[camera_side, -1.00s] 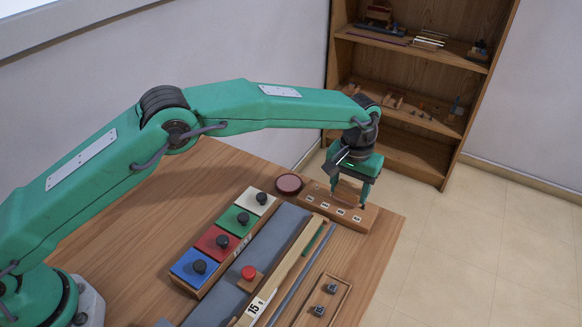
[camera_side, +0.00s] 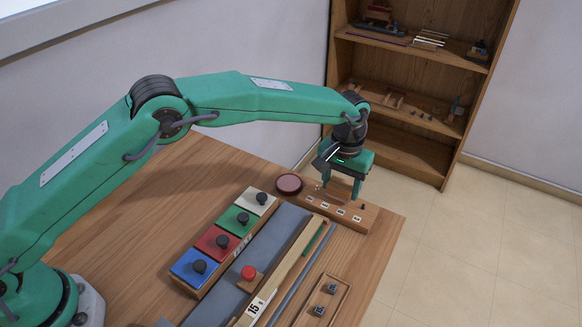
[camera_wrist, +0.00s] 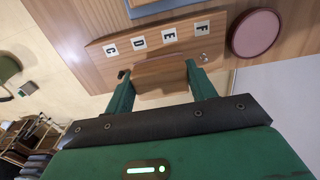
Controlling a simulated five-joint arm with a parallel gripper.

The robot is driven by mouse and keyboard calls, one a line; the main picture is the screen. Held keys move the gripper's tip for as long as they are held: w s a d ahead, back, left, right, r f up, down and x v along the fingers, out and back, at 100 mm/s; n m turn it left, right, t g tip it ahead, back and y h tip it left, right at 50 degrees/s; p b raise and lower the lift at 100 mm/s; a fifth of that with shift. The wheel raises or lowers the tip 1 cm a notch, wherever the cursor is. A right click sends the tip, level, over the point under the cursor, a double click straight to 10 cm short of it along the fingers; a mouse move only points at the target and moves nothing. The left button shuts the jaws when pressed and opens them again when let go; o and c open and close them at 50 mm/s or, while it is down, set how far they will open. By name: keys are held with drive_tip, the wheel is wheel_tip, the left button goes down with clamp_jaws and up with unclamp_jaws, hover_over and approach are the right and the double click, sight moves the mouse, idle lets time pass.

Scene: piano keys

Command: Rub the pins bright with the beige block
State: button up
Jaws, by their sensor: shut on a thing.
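My gripper (camera_side: 342,190) is shut on the beige block (camera_wrist: 160,74), which spans the two fingertips in the wrist view (camera_wrist: 155,85). It holds the block over the wooden pin board (camera_side: 352,222), close to its pin row. The board also shows in the wrist view (camera_wrist: 105,31), with labels C, D, E and F. A dark pin (camera_wrist: 123,74) stands near C, and it also shows in the side view (camera_side: 362,207). A brighter, silvery pin (camera_wrist: 204,57) stands near F. The block hides the pins between them; I cannot tell whether it touches one.
A round dark-red dish (camera_side: 289,184) sits beside the board's left end. Keys in white, green, red and blue (camera_side: 221,239) with black knobs stand on the table to the left. A small tray (camera_side: 325,300) lies in front. A shelf (camera_side: 410,90) stands behind.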

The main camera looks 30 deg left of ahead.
drive_tip(key=shift+a, duration=0.15)
drive_tip(key=shift+a, duration=0.9)
drive_tip(key=shift+a+f, duration=0.1)
drive_tip(key=shift+a, duration=0.15)
drive_tip(key=shift+a, duration=0.85)
drive_tip(key=shift+r, duration=0.2)
wheel_tip(320, 180, up, 7)
idle(0.7)
drive_tip(key=shift+a, duration=0.1)
